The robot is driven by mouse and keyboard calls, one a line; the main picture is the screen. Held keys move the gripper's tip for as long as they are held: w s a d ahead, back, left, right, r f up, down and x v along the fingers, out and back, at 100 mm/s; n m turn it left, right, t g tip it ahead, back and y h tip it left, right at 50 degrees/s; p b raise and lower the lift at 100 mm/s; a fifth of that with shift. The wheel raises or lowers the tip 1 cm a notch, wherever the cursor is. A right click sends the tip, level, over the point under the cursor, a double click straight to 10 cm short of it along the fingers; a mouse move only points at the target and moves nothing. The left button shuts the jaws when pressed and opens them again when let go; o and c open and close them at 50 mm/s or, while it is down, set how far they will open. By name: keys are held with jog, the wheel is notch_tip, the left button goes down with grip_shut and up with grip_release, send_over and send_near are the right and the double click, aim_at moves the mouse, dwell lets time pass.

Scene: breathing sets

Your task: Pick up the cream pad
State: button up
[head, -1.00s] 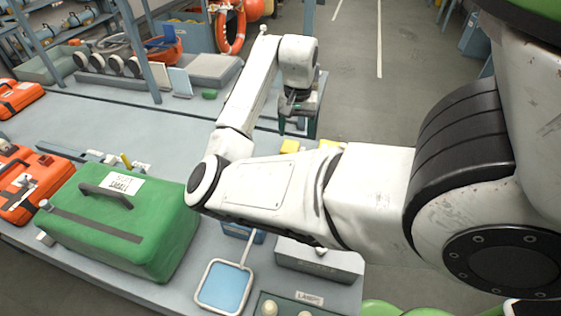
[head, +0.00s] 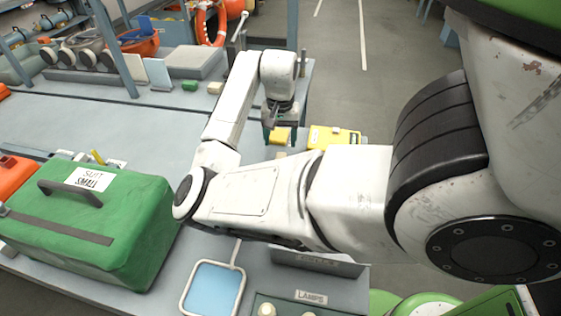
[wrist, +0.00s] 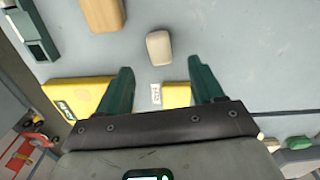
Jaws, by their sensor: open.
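The cream pad (wrist: 159,48), a small rounded block, lies on the grey bench top in the wrist view. It is just beyond my gripper (wrist: 159,66), roughly centred between the two dark green fingertips. The fingers are apart with nothing held between them. In the head view my gripper (head: 281,122) points down over the far right part of the bench. I cannot clearly make out the pad in the head view.
A small yellow block (wrist: 176,95) with a white tag (wrist: 155,93) shows between the fingers. A larger yellow case (wrist: 75,97) is by the left finger. A tan block (wrist: 103,14) lies farther off. A green case (head: 90,225) stands at the bench's near left.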

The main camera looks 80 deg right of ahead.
aim_at(281, 157)
jog(key=shift+d+f+p, duration=0.1)
jog(key=shift+f+p, duration=0.4)
jog(key=shift+f, duration=3.4)
jog(key=shift+s, duration=0.1)
jog(key=shift+c, duration=0.5)
jog(key=c, duration=1)
